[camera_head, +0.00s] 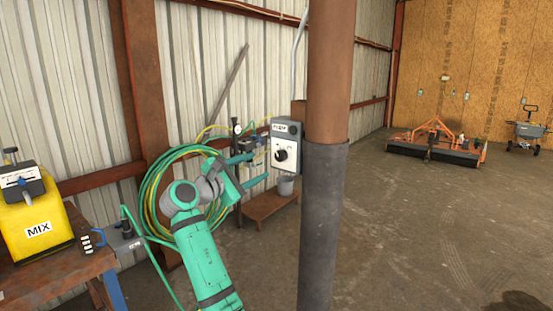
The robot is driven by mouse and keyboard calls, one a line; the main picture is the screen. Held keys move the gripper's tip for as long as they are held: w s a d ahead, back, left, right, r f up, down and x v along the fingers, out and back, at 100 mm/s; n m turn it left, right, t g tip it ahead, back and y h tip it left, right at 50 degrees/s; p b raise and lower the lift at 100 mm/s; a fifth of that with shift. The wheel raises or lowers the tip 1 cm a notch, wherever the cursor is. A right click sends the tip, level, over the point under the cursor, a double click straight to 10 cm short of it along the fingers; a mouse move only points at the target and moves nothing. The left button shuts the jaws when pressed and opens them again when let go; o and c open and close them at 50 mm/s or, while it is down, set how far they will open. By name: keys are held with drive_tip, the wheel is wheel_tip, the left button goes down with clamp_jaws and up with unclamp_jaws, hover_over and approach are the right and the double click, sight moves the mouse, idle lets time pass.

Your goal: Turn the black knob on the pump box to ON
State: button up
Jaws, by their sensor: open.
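The pump box (284,135) is a small grey box fixed at the left side of a brown post, with a label at its top. The black knob (281,155) sits on the lower part of its pale front. Its ON and OFF marks are too small to read, so I cannot tell its setting. My gripper (259,169) is open, with one green finger reaching toward the box's left side and the other lower, near the box's bottom edge. No object shows between the fingers. I cannot tell whether either finger touches the box.
The brown post (329,80) with a dark lower sleeve stands just right of the box. A coiled green hose (153,195) hangs behind my arm. A low wooden stool (268,205) is behind. Open floor lies right.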

drive_tip(key=shift+v, duration=1.55)
drive_tip(key=v, duration=1)
drive_tip(key=shift+s+a+r, duration=0.15)
drive_tip(key=shift+s+a, duration=0.05)
drive_tip(key=shift+s, duration=0.15)
